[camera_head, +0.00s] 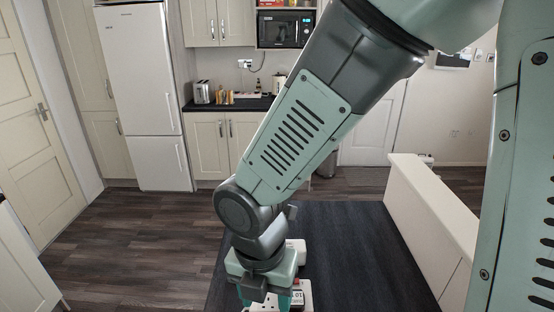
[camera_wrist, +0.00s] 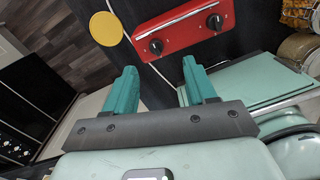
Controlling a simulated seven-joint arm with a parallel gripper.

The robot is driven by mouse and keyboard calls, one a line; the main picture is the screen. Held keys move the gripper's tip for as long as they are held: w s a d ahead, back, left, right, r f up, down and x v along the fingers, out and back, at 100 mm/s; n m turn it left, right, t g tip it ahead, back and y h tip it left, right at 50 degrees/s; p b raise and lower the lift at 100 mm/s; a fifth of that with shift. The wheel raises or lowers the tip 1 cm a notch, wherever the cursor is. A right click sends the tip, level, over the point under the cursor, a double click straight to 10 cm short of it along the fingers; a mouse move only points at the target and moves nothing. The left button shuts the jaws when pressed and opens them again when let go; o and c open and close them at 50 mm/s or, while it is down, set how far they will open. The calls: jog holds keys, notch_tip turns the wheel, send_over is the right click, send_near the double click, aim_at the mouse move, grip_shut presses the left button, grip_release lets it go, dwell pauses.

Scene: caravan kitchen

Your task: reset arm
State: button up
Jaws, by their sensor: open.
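My gripper (camera_wrist: 158,92) is open in the wrist view, with two teal fingers set apart and nothing between them. In the head view my gripper (camera_head: 272,298) is at the bottom centre, at the end of my arm, which hangs down across the middle of the picture. Its fingertips are mostly cut off or hidden there. In the wrist view a red panel (camera_wrist: 180,36) with two black knobs is beyond the fingertips, apart from them.
A dark surface (camera_head: 345,250) lies below my arm, with a cream partition (camera_head: 432,215) at its right. A white fridge (camera_head: 145,90), cream cupboards and a dark worktop (camera_head: 230,104) stand at the back. A yellow disc (camera_wrist: 106,28) is left of the red panel. Wooden floor at left is clear.

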jog(key=w+d+r+m+t, duration=0.1)
jog(key=w+r+m+t, duration=0.1)
jog(key=r+m, duration=0.65)
jog(key=w+d+r+m+t, duration=0.15)
jog(key=r+m, duration=0.35)
jog(key=m, duration=0.6)
jog(key=s+d+r+m+t, duration=0.1)
jog(key=s+d+r+m, duration=0.6)
jog(key=d+m, duration=0.3)
jog(key=s+m, duration=0.1)
jog(key=m, duration=0.2)
jog(key=shift+d+t+y, duration=0.3)
jog(key=shift+d+t, duration=0.05)
jog(key=shift+d, duration=0.05)
